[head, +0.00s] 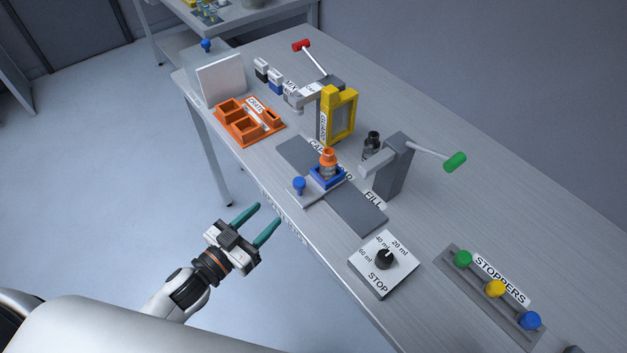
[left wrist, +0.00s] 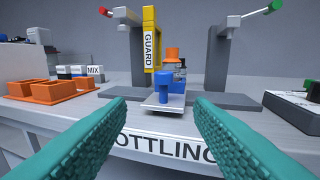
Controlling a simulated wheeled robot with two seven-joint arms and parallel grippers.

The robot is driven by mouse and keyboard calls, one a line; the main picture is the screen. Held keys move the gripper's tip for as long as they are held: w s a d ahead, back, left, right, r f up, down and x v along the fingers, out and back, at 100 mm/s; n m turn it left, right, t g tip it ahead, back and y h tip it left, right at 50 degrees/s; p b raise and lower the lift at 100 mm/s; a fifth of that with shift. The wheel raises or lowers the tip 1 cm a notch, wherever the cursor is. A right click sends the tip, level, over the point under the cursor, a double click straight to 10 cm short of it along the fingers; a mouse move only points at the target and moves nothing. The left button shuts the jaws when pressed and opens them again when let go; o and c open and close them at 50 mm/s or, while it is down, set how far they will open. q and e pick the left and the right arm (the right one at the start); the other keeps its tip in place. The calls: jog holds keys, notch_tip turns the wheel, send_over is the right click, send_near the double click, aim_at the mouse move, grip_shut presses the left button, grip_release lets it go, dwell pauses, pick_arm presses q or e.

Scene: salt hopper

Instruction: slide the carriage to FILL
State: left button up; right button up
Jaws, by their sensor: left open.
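The carriage (head: 322,177) is a blue holder on a grey track (head: 358,212), with a clear bottle under an orange funnel-like top (head: 328,160) standing in it. A blue knob (head: 299,186) stands on a plate at the carriage's front; it also shows in the left wrist view (left wrist: 172,88). The carriage sits mid-track, left of the FILL label (head: 374,200) and the grey FILL post with a green-tipped lever (head: 455,162). My left gripper (head: 263,219) is open and empty, off the table's front edge, apart from the knob. My right gripper is not in view.
A yellow guard frame (head: 341,115) stands behind the track's left part. An orange crate (head: 249,122) is at the left, a dial box (head: 384,262) at the front right, and a stopper rack (head: 490,290) farther right. The table's front edge lies between my gripper and the carriage.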

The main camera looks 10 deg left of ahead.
aim_at(295, 187)
pick_arm(q)
jog(key=x, duration=0.4)
jog(key=r+p+x, duration=0.1)
jog(key=x, duration=0.3)
jog(key=p+x, duration=0.1)
jog(key=x, duration=0.3)
jog(key=shift+s+d+r, duration=0.1)
jog(key=shift+d+r, duration=0.1)
jog(key=shift+d, duration=0.1)
grip_shut()
